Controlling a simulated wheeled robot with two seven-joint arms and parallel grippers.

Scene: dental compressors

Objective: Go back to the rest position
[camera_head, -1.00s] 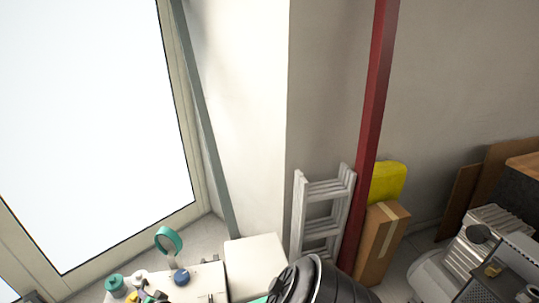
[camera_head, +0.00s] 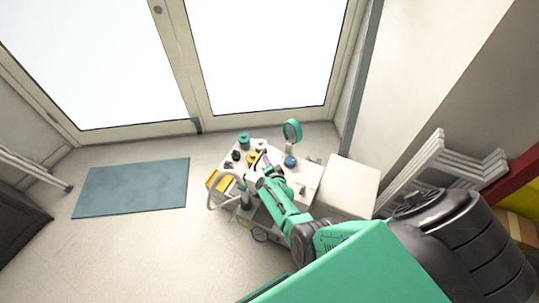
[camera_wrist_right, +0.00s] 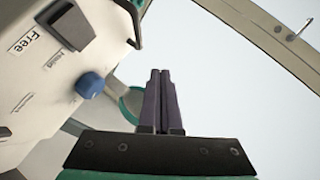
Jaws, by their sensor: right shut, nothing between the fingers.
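My right arm, green and black, reaches in the head view from the lower right toward a white machine (camera_head: 308,178). My right gripper (camera_head: 262,160) is over the machine's top and looks small there. In the right wrist view the right gripper (camera_wrist_right: 160,92) has its two dark fingers pressed together with nothing between them. The wrist view also shows the white panel (camera_wrist_right: 40,90) with a "Free" label and a blue knob (camera_wrist_right: 90,85) left of the fingers. My left gripper is not in view.
A green ring-shaped part (camera_head: 292,131) stands at the machine's back. A white box (camera_head: 347,187) is right of it, and a white ladder (camera_head: 440,175) leans farther right. A blue-grey mat (camera_head: 132,187) lies on open floor at left, before glass doors (camera_head: 90,60).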

